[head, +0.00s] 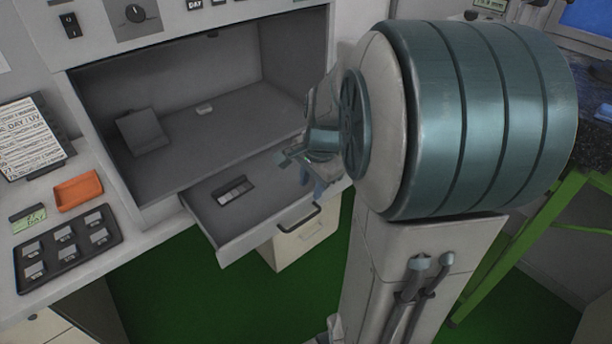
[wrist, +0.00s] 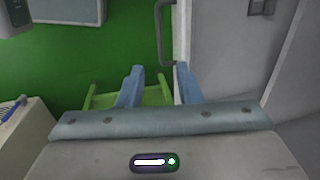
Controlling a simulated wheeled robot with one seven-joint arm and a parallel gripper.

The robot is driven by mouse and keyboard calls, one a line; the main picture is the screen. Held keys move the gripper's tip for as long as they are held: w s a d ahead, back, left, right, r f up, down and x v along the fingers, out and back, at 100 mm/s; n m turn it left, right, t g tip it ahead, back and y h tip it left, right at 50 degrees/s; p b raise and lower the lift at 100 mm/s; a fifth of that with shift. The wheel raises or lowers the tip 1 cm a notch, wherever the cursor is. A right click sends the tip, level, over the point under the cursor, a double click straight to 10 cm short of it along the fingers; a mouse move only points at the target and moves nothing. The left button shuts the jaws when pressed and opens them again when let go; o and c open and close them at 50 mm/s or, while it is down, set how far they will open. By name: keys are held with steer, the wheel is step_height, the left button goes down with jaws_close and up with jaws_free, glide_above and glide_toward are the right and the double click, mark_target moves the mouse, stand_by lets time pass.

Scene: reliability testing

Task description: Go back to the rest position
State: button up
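My gripper (head: 312,180) is at the right end of the pulled-out grey drawer (head: 262,238), close to its front edge. It also shows in the wrist view (wrist: 160,72), with its two blue fingers apart and nothing held between them. The drawer's handle (wrist: 166,35) is ahead of the fingers in the wrist view, and it shows in the head view (head: 300,219). I cannot tell whether a finger touches the drawer. My arm hides part of the right side in the head view.
A small module (head: 234,193) lies in the drawer. The open chamber (head: 215,120) above holds a grey plate (head: 142,131). An orange tray (head: 78,190), a black tray of chips (head: 68,247) and a printed board (head: 33,137) are on the left counter. Green floor (head: 190,290) is clear in front.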

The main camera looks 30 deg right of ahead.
steer(key=s+a+r+n+p, duration=0.3)
steer(key=s+a+r+n, duration=0.3)
steer(key=s+a+n, duration=0.5)
steer(key=n, duration=0.4)
steer(key=shift+r+t, duration=0.3)
steer(key=shift+s, duration=0.1)
